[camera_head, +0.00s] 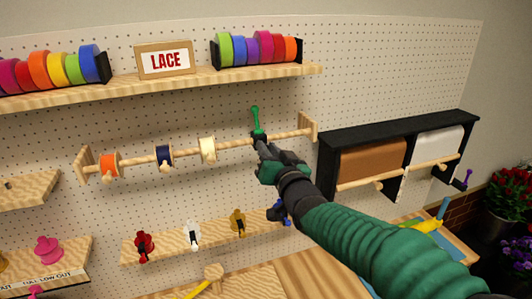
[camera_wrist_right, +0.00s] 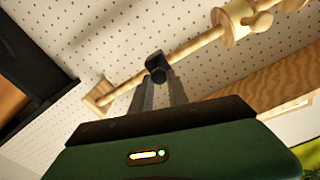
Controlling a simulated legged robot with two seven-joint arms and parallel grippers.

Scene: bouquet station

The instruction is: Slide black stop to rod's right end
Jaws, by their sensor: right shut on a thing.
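The wooden rod (camera_head: 185,153) runs across the pegboard between two end brackets. The black stop (camera_head: 258,136) is on the rod towards its right end, a short way from the right bracket (camera_head: 308,126). My left gripper is not in view.
Orange (camera_head: 109,165), navy (camera_head: 164,156) and cream (camera_head: 207,149) ribbon spools sit on the rod, left of the stop. A ribbon shelf (camera_head: 190,84) is above. Coloured clips on a lower shelf (camera_head: 170,245) are below. A black paper-roll rack (camera_head: 400,138) stands to the right.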

